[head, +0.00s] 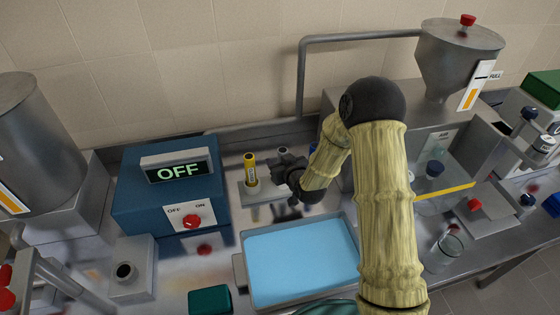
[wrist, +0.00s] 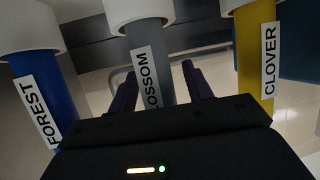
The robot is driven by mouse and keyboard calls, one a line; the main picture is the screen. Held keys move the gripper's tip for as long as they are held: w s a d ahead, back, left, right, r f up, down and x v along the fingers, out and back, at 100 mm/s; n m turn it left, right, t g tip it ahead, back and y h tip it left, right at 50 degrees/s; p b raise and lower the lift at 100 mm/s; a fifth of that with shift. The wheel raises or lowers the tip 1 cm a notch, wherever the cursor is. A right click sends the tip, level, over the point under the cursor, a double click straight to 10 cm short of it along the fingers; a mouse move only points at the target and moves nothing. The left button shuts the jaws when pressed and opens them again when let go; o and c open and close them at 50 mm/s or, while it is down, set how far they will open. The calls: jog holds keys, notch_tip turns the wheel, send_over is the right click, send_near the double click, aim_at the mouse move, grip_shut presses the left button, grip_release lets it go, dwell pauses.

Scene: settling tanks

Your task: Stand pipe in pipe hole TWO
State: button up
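A yellow pipe (head: 250,170) stands upright in a small grey rack (head: 256,194); it is labelled CLOVER in the wrist view (wrist: 257,50). A grey pipe (wrist: 150,60), its label partly covered and reading "OSSOM", is in the middle of the wrist view. A blue pipe labelled FOREST (wrist: 38,85) is at its left. My gripper (head: 288,190) is at the rack, just right of the yellow pipe. In the wrist view its fingers (wrist: 160,82) are apart, one on each side of the grey pipe. I cannot tell whether they touch it. No hole marked TWO is readable.
A blue box with an OFF display (head: 178,172) stands left of the rack. A tray of light blue liquid (head: 300,262) lies in front. A grey block with a round dark opening (head: 130,285) is at the lower left. A hopper (head: 455,60) stands at the right.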

jog(key=shift+d+r, duration=0.1)
jog(key=shift+r, duration=0.05)
jog(key=b+v, duration=0.2)
jog(key=v, duration=1)
jog(key=shift+s, duration=0.15)
dwell(0.4)
jog(key=s+d+r+m+g+h, duration=0.2)
jog(key=s+d+m+g+h, duration=0.3)
jog(key=s+d+g, duration=0.4)
jog(key=s+d, duration=0.4)
jog(key=s, duration=0.4)
jog(key=shift+r+h, duration=0.3)
jog(key=shift+h, duration=0.1)
